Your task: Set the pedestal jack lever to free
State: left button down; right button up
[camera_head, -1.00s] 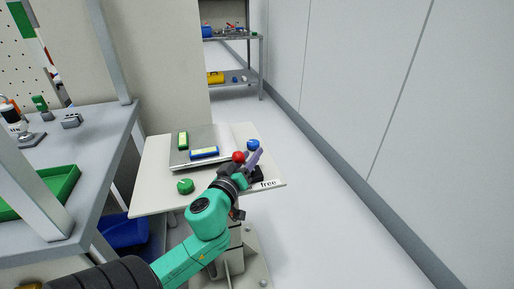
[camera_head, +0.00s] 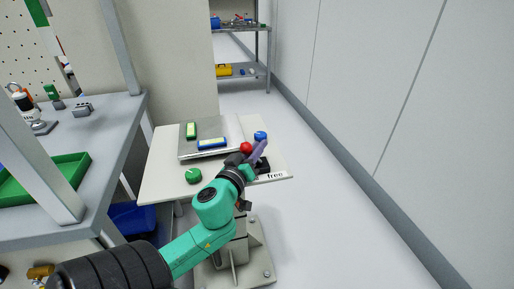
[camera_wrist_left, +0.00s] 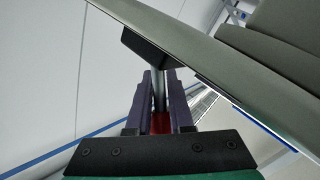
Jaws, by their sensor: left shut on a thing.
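The jack lever shows in the left wrist view as a thin metal rod (camera_wrist_left: 158,88) that comes out of a black block (camera_wrist_left: 146,48) and has a red end (camera_wrist_left: 160,123). My left gripper (camera_head: 258,152) is shut on the lever, with its purple fingers on either side of the rod. In the head view a red ball knob (camera_head: 246,147) shows beside the fingers, above the pedestal's pale top plate (camera_head: 160,185). The printed word "free" (camera_head: 275,176) is at the plate's front right edge, right of the gripper. My right gripper is not in view.
A green knob (camera_head: 193,175), a blue knob (camera_head: 260,135) and a grey raised plate (camera_head: 215,130) with green and blue parts are on the top plate. A workbench (camera_head: 105,135) with a green tray (camera_head: 70,168) stands left. The floor on the right is clear.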

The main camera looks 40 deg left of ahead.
pick_arm(q)
jog(key=shift+r, duration=0.1)
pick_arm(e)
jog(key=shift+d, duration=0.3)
pick_arm(q)
jog(key=shift+r, duration=0.1)
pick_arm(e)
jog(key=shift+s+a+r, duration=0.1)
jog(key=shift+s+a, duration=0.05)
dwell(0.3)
